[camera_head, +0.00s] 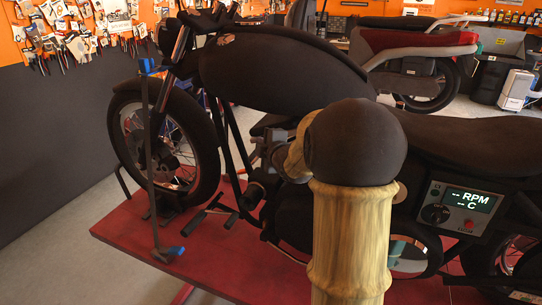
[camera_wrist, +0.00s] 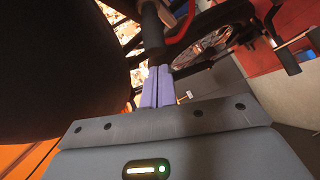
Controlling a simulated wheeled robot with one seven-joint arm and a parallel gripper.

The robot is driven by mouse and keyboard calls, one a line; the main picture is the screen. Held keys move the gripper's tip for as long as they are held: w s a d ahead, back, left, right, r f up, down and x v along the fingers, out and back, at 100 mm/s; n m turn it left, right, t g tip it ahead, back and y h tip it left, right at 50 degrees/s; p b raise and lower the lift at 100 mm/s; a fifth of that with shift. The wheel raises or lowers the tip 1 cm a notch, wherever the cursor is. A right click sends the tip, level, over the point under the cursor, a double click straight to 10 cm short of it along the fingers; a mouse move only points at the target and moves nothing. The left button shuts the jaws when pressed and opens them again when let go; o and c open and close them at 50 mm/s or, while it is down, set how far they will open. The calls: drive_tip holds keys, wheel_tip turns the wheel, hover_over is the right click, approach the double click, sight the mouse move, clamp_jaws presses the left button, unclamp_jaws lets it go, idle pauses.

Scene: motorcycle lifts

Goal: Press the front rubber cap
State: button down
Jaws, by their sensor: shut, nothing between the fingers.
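The dark motorcycle (camera_head: 285,75) stands upright in the head view. I cannot single out the front rubber cap with certainty in either view. In the wrist view my gripper (camera_wrist: 160,68) has its two pale purple fingers together, with nothing between them. The fingertips point toward a dark cylindrical part (camera_wrist: 152,28) of the motorcycle. I cannot tell whether they touch it. A red curved tube (camera_wrist: 183,22) is just to the right of that part. In the head view my arm covers the middle of the motorcycle, and the fingertips cannot be made out.
The motorcycle stands on a red lift platform (camera_head: 135,238). A strap (camera_head: 150,160) with blue ends runs down beside the front wheel (camera_head: 190,150). A control box (camera_head: 460,208) with a display is at right. Another motorcycle (camera_head: 415,75) stands behind. Floor is clear at left.

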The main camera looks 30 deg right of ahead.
drive_tip(key=a+b+v, duration=0.1)
drive_tip(key=b+v, duration=0.2)
drive_tip(key=v, duration=0.9)
drive_tip(key=shift+s+a+r, duration=0.15)
drive_tip(key=shift+s+r, duration=0.05)
drive_tip(key=shift+r, duration=0.05)
drive_tip(key=s+a+f+m+g+h+b, duration=0.1)
drive_tip(key=s+a+f+m+g, duration=0.2)
drive_tip(key=f, duration=0.5)
drive_tip(key=s+a+f+m+g+h+b, duration=0.1)
drive_tip(key=a+f+m+g, duration=0.15)
drive_tip(key=f+m, duration=0.45)
drive_tip(key=s+a+f+m+g+y+b, duration=0.1)
drive_tip(key=s+a+f+m+g, duration=0.4)
drive_tip(key=s+f, duration=0.7)
drive_tip(key=s+a+g+y, duration=0.1)
drive_tip(key=a+g, duration=0.1)
drive_tip(key=a, duration=0.1)
drive_tip(key=shift+f, duration=0.3)
drive_tip(key=shift+s+a+g, duration=0.1)
drive_tip(key=shift+a+g, duration=0.05)
drive_tip(key=shift+g, duration=0.1)
